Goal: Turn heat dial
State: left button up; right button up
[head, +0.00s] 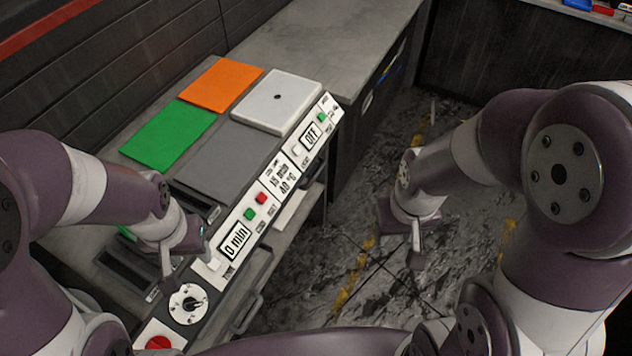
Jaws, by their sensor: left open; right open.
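A round white dial (189,304) with a dark knob at its middle sits near the lower end of the sloped control panel (262,217). I cannot read its marks, nor tell whether it is the heat dial. My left gripper (188,272) is open and empty, just above the dial and apart from it, beside a small white switch labelled timer. My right gripper (416,257) is open and empty, over the floor to the right of the bench.
A red knob (158,343) is below the dial. The panel has green and red buttons and displays reading "0 min" and "OFF". Green (167,136) and orange (222,84) sheets and a white plate (277,100) lie on the bench. The floor at right is clear.

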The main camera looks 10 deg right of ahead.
aim_at(190, 303)
jog(key=u, duration=1.4)
jog(key=k+l+u, duration=0.5)
jog(key=i+l, duration=0.05)
jog(key=l, duration=0.05)
